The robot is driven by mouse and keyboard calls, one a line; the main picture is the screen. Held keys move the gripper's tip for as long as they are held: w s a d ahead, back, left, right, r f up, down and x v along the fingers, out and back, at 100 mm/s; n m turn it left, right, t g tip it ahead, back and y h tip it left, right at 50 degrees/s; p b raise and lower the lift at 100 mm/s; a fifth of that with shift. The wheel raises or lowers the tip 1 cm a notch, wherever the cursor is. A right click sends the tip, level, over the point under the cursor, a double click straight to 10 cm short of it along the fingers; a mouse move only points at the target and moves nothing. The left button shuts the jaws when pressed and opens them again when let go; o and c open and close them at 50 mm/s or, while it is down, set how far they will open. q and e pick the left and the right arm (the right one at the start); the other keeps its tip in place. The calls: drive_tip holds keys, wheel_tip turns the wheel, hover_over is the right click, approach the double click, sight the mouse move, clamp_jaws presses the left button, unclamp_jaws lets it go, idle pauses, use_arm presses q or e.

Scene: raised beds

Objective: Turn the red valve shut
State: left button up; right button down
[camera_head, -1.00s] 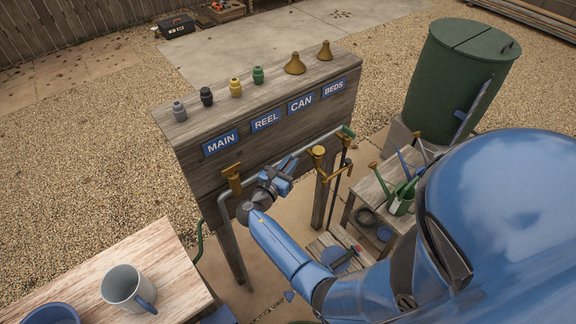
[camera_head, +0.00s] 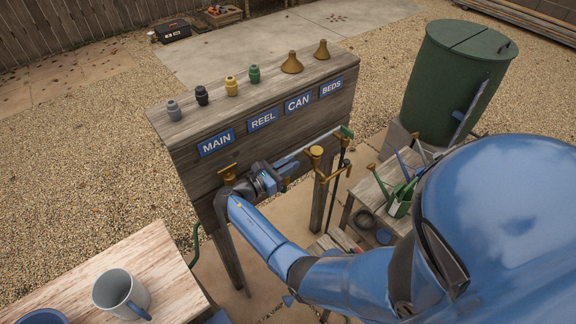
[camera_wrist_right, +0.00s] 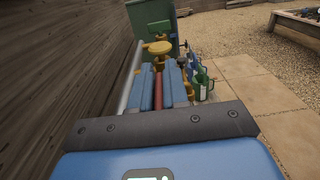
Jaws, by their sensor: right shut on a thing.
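The red valve's handle (camera_wrist_right: 158,92) shows in the right wrist view as a red bar between my blue fingers. My right gripper (camera_wrist_right: 160,80) is shut on it. In the head view the right gripper (camera_head: 281,179) is at the pipe under the sign board, and it hides the red handle there. Whether the valve is open or shut cannot be seen. My left gripper is in neither view.
The wooden board (camera_head: 180,148) carries the labels MAIN, REEL, CAN and BEDS, with several fittings on top. Brass taps (camera_head: 228,172) flank my gripper. A green barrel (camera_head: 455,85) and a low bench with green cans (camera_head: 400,205) stand right. A mug (camera_head: 120,292) stands on the front-left table.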

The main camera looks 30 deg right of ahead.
drive_tip(key=shift+d+r, duration=0.1)
drive_tip(key=shift+r, duration=0.05)
drive_tip(key=c, duration=1.3)
unclamp_jaws()
drive_tip(key=shift+d, duration=0.1)
drive_tip(key=shift+o, duration=0.4)
drive_tip(key=shift+d+f, duration=0.1)
drive_tip(key=shift+f, duration=0.1)
drive_tip(key=shift+r, duration=0.5)
wheel_tip(320, 180, up, 19)
drive_tip(key=shift+b, duration=0.4)
